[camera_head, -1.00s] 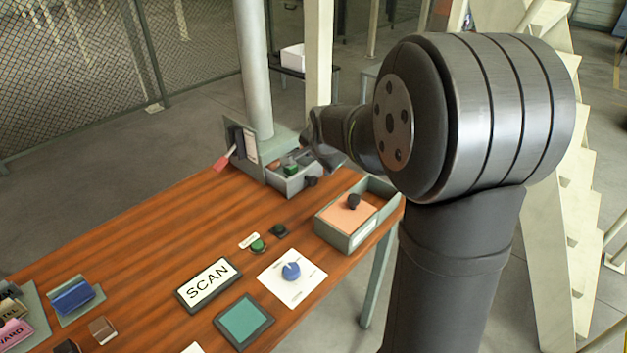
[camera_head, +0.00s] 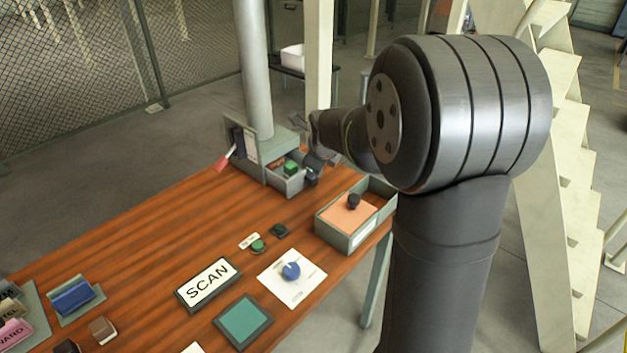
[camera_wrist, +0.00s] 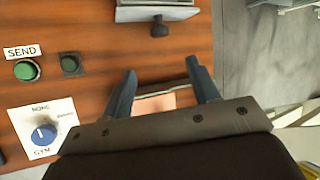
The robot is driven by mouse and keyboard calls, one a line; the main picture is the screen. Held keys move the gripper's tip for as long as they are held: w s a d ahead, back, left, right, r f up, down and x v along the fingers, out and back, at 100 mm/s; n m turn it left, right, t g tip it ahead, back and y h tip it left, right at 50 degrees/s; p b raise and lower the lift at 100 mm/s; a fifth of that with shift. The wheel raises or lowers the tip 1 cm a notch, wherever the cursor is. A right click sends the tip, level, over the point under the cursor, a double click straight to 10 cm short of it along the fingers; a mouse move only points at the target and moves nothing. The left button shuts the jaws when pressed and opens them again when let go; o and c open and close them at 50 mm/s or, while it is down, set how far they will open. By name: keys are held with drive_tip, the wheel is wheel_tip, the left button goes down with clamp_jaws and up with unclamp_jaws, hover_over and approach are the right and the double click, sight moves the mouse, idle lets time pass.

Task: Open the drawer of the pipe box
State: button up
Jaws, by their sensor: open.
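The grey pipe box (camera_head: 250,157) stands at the foot of the grey pipe on the table's far corner. Its drawer (camera_head: 287,183) shows a green block and something reddish inside. How far it stands out is unclear. The drawer front (camera_wrist: 158,13) is at the top of the wrist view, with its dark round knob (camera_wrist: 160,28) facing me. My gripper (camera_wrist: 161,67) is open and empty, its fingers apart. The knob lies beyond the fingertips, not between them. In the head view, my gripper (camera_head: 320,160) is beside the drawer's knob end and partly hides it.
A second grey box (camera_head: 335,237) with a peach lid and black knob is at the table's right edge; its lid shows between my fingers in the wrist view. A blue dial (camera_head: 291,270), green button (camera_head: 258,246) and SCAN sign (camera_head: 208,284) lie nearer.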

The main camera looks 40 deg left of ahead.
drive_tip(key=x, duration=1.5)
drive_tip(key=shift+w+a+f, duration=0.15)
drive_tip(key=shift+a+f, duration=0.05)
drive_tip(key=shift+f, duration=0.1)
